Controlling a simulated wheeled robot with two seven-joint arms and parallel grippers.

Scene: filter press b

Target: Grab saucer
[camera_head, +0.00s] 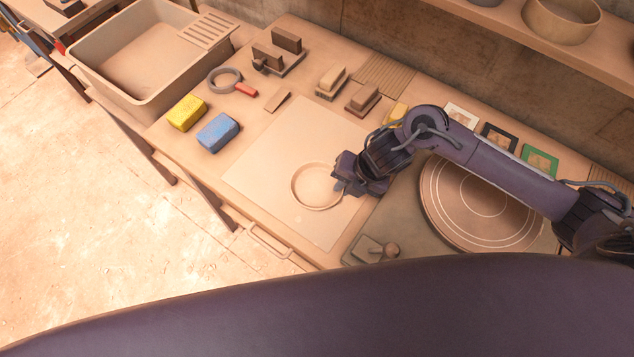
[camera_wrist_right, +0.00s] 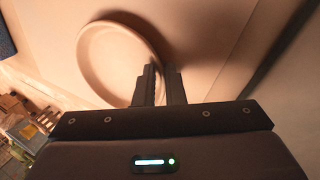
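The saucer (camera_head: 317,187) is a round, shallow, tan dish with a raised rim, at the pale board's right side in the head view. It also shows in the right wrist view (camera_wrist_right: 112,62), upper left of the fingers. My right gripper (camera_head: 344,183) is at the saucer's right edge. In the right wrist view its fingers (camera_wrist_right: 160,84) are close together, one over the inside of the dish and one outside, with the rim between them. The fingertips hide a short part of the rim. I cannot tell whether the saucer touches the board. My left gripper is not in view.
The pale board (camera_head: 262,165) lies under the saucer. A round wheel disc (camera_head: 480,205) is right of it, below my right arm. A blue sponge (camera_head: 218,132), a yellow sponge (camera_head: 187,113) and a sink (camera_head: 140,65) are at the left. A shelf (camera_head: 560,40) overhangs the back.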

